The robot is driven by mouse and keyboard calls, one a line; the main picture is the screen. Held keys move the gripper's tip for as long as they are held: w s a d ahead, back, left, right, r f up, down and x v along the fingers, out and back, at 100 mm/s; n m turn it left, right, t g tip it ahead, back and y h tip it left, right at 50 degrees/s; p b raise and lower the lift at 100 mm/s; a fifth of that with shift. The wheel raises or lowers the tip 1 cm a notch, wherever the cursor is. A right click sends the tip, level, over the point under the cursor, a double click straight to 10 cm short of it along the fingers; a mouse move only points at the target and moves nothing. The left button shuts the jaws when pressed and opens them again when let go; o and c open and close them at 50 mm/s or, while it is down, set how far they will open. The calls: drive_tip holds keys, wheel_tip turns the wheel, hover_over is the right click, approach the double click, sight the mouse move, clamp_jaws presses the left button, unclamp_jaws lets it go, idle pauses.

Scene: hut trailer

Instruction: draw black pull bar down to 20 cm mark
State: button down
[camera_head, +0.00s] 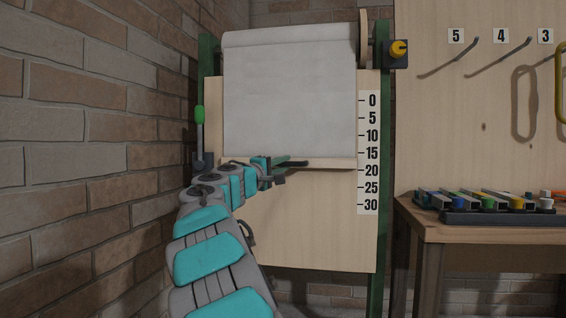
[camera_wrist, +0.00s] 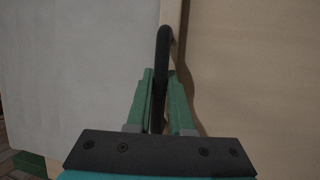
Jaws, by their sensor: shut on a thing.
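The black pull bar (camera_head: 297,163) is fixed at the bottom wooden strip (camera_head: 335,163) of a white sheet (camera_head: 290,95). The sheet hangs from a roller in front of a wooden board. My gripper (camera_head: 280,165) is shut on the bar; in the wrist view the green fingers (camera_wrist: 160,100) close on both sides of the bar (camera_wrist: 162,55). The number scale (camera_head: 368,150) runs from 0 at the top to 30 at the bottom. The strip's right end is level with a spot between the 15 and 20 marks, nearer 20.
A green-handled lever (camera_head: 199,118) stands at the board's left edge, close to a brick wall. A yellow knob (camera_head: 398,48) sits by the roller's right end. A wooden table (camera_head: 480,233) with a tray of coloured items is at the right. The lower board (camera_head: 310,225) is bare.

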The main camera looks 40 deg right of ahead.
drive_tip(key=shift+f+b, duration=0.95)
drive_tip(key=shift+f, duration=0.9)
drive_tip(key=c, duration=0.8)
unclamp_jaws()
drive_tip(key=v, duration=0.8)
drive_tip(key=shift+d+r, duration=0.1)
